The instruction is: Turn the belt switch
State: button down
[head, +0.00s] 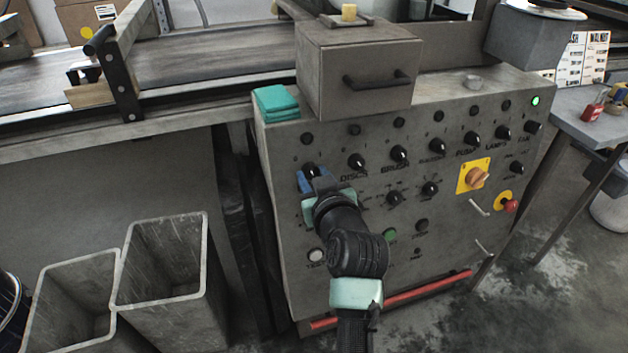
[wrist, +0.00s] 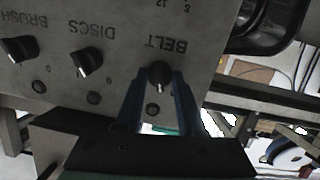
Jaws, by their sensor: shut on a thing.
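The belt switch is a black round knob (head: 311,170) at the left end of the upper knob row on the grey panel (head: 285,225). In the wrist view the knob (wrist: 159,73) sits beside the upside-down label BELT. My gripper (head: 315,182) reaches the panel from the front, its blue fingers around the knob. In the wrist view my gripper (wrist: 160,88) has one finger on each side of the knob and is shut on it. In the head view the fingers and wrist hide the BELT label and part of the knob.
The discs knob (head: 356,161) and brush knob (head: 399,153) are close on the right. Further right are a yellow-plated orange switch (head: 477,178) and a red button (head: 511,206). A grey box (head: 350,75) and teal cloth (head: 275,102) sit above. Bins (head: 165,300) stand at lower left.

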jog(key=shift+n+b, duration=0.4)
jog(key=shift+n, duration=0.7)
jog(key=c, duration=0.5)
grip_release()
jog(key=p+v, duration=0.2)
jog(key=v, duration=1.1)
jog(key=shift+s+a+f+p, duration=0.1)
jog(key=shift+p, duration=0.25)
